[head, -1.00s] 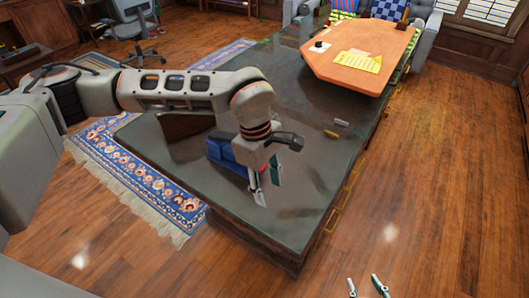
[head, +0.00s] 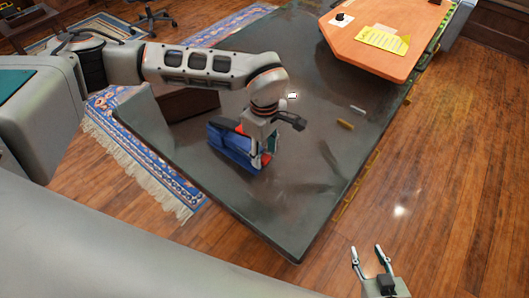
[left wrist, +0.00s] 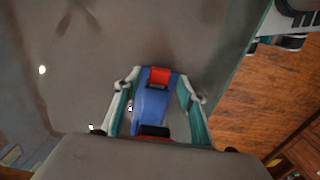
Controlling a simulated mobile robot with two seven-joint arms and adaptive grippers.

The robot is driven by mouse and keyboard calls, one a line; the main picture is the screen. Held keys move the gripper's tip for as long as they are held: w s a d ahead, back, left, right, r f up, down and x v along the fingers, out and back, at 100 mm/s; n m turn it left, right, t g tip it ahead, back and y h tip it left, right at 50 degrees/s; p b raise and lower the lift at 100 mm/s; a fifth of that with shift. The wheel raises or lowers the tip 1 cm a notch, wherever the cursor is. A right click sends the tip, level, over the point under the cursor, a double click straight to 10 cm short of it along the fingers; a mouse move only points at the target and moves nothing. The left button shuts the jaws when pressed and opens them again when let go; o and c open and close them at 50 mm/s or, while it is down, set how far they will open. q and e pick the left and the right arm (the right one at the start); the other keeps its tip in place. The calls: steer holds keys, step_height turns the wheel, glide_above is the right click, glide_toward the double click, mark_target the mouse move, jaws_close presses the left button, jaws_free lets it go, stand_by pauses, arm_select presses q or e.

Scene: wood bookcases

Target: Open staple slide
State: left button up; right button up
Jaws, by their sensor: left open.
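The blue stapler (head: 232,152) with red parts lies on the dark, glossy table. In the left wrist view its blue body (left wrist: 150,105) with a red end (left wrist: 159,75) shows between my fingers. My left gripper (head: 267,157) is open at the stapler's right end, with a finger on each side; it also shows in the left wrist view (left wrist: 158,84). I cannot tell whether the fingers touch it. The gripper's wrist hides part of the stapler. My right gripper (head: 367,250) is open and empty, over the floor right of the table.
The dark table (head: 290,215) is mostly bare around the stapler. Small yellow (head: 346,124) and white (head: 357,109) pieces lie to the right of it. An orange board (head: 372,45) with a yellow sheet (head: 383,39) is at the back. A brown box (head: 188,103) stands behind my left arm.

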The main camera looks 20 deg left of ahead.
arm_select(q)
steer(key=shift+f, duration=0.6)
jaws_close()
steer(key=d, duration=0.2)
steer(key=s+d+b, duration=0.1)
steer(key=d, duration=0.1)
steer(key=s+d, duration=0.1)
steer(key=d, duration=0.2)
steer(key=shift+s, duration=0.2)
jaws_free()
